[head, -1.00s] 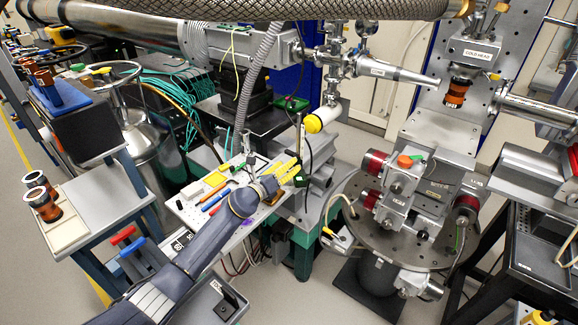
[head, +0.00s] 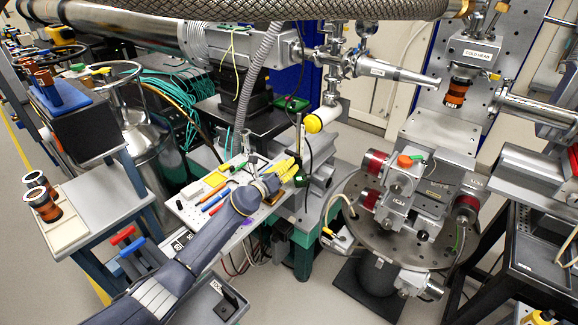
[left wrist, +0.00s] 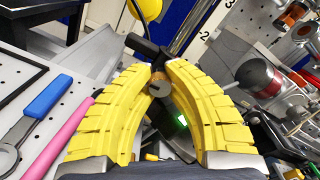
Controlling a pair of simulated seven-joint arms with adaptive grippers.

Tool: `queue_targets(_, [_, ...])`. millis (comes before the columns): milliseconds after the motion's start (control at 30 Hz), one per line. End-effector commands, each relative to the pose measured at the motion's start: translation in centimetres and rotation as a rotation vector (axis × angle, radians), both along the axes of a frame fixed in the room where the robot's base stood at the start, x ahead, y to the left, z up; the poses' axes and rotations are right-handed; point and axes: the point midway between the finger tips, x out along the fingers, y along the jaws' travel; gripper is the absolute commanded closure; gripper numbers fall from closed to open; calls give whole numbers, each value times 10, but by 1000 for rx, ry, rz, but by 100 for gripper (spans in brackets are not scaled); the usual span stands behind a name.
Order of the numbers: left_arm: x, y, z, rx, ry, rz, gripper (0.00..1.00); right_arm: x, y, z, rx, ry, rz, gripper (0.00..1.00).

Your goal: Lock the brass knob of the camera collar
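The brass knob (left wrist: 159,88) shows in the left wrist view between the yellow fingertips, which appear to touch it on both sides. It sits on a black collar (left wrist: 138,44) on a dark post. A dark body with a lit green spot (left wrist: 182,121) is behind the right finger. My left gripper (left wrist: 160,76) appears shut on the knob. In the head view my left gripper (head: 290,168) reaches over the perforated board to the post (head: 299,135); the knob is hidden there. The collar's inside is hidden. My right gripper is not in view.
The perforated board (head: 180,207) under my left arm carries pens and tools, including a blue-handled tool (left wrist: 45,98) and a pink rod (left wrist: 62,137). A yellow-ended white cylinder (head: 315,123) is just above the gripper. A round stage (head: 350,215) with instruments stands to the right.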

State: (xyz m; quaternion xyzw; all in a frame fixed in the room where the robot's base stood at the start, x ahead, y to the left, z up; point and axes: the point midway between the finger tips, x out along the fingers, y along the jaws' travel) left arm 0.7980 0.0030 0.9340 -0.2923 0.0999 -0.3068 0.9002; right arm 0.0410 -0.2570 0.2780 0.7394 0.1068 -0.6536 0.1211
Motion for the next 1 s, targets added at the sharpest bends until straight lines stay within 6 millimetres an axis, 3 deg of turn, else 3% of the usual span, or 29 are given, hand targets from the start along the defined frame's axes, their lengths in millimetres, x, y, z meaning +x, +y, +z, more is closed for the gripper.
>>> queue_targets(467, [0,1,1,42,-34,1,100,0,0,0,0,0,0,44])
queue_targets(1000, [1,1,2,341,-267,2,100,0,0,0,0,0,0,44])
